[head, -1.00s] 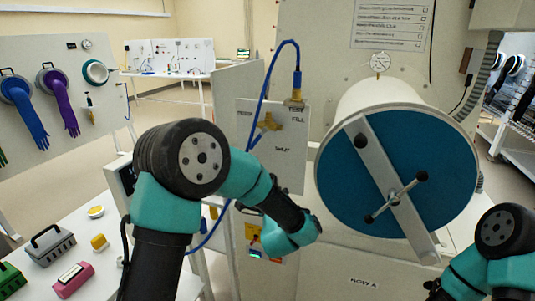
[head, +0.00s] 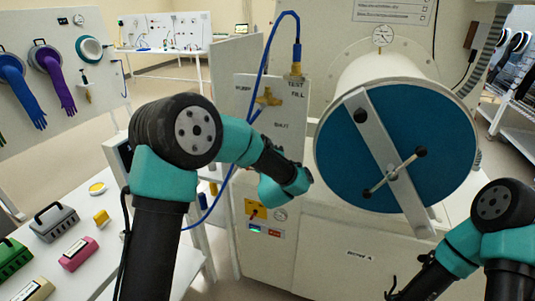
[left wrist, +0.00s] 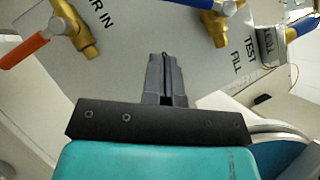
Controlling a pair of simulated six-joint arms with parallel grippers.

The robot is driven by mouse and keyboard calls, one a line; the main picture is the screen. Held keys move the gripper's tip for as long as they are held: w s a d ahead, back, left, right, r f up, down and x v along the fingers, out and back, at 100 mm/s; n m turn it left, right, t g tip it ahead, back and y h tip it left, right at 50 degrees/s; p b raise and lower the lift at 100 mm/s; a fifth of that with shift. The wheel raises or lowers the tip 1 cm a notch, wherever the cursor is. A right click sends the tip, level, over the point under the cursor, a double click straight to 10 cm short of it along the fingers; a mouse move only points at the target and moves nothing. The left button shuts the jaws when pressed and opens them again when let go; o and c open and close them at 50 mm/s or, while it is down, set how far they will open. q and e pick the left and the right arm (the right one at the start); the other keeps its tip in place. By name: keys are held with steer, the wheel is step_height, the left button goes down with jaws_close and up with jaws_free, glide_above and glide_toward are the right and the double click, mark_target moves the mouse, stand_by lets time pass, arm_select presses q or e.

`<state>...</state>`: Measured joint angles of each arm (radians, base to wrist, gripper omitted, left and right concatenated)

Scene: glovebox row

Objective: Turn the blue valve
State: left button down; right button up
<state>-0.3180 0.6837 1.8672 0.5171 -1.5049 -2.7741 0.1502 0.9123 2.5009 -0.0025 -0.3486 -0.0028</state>
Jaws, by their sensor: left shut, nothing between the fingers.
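On the light panel in the head view, a brass valve (head: 268,97) sits between the lettering, with a short blue lever (head: 254,115) below it. In the left wrist view, a brass valve body (left wrist: 216,25) with blue at its top (left wrist: 205,4) is cut by the upper edge. It lies ahead and right of my left gripper (left wrist: 165,62), which is shut and empty, apart from the valves. In the head view my left wrist hides its fingers. My right gripper (head: 393,290) is partly seen at the bottom; its jaws are unclear.
An orange-handled brass valve (left wrist: 28,48) is at upper left in the wrist view. A blue hose (head: 262,70) loops across the panel to a fitting (head: 296,68). A blue round door (head: 440,135) with a crossbar is at right. Boxes (head: 54,222) stand on the left table.

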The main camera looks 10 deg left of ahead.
mark_target(257, 114)
arm_select(q)
steer(key=w+a+r, duration=0.3)
steer(key=w+a, duration=0.1)
steer(key=shift+a+r, duration=0.15)
steer(key=shift+s+a, duration=0.1)
steer(key=shift+a, duration=0.05)
stand_by(0.4)
